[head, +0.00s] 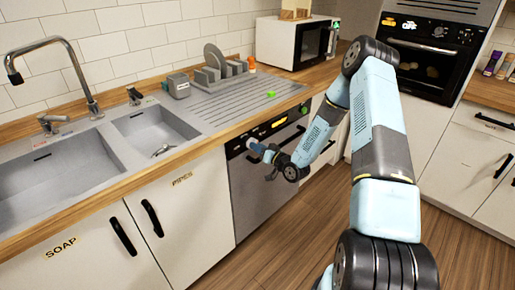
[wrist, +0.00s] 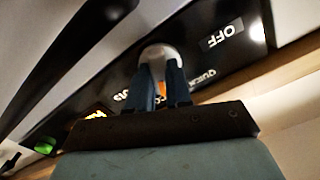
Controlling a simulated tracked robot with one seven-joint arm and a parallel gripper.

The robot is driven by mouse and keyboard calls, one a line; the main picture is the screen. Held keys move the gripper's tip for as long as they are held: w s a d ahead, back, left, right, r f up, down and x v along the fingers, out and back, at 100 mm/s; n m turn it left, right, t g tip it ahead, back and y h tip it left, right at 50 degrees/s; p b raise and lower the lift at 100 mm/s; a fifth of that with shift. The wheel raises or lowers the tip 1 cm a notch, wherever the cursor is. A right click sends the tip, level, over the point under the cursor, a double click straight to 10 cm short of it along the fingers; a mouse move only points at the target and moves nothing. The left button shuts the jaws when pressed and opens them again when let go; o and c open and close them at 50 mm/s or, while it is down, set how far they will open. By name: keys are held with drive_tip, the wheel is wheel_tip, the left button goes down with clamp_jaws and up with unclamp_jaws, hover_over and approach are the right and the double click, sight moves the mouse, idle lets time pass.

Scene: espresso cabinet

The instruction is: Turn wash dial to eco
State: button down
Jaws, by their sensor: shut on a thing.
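The wash dial (wrist: 160,53) is a pale grey round knob on the dark control panel of the dishwasher (head: 258,185). In the wrist view my gripper (wrist: 165,72) has its two dark blue fingers shut on the dial, covering part of it. The head view shows my gripper (head: 254,147) at the left part of the panel, where the dial itself is too small to tell. An OFF label (wrist: 225,34) and a QUICK label show beside the dial, tilted and upside down. Other lettering is partly hidden by the fingers, so I cannot tell where the dial points.
A green item (wrist: 45,146) and a lit orange label (wrist: 96,113) show farther along the panel. The panel sits under the wooden counter edge with a sink (head: 60,185) to the left. A microwave (head: 297,42) stands behind. The wooden floor (head: 275,245) in front is clear.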

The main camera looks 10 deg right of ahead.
drive_tip(key=shift+f, duration=0.15)
drive_tip(key=c, duration=1)
unclamp_jaws()
drive_tip(key=shift+c, duration=0.2)
drive_tip(key=v, duration=1.3)
drive_tip(key=shift+s+d, duration=0.3)
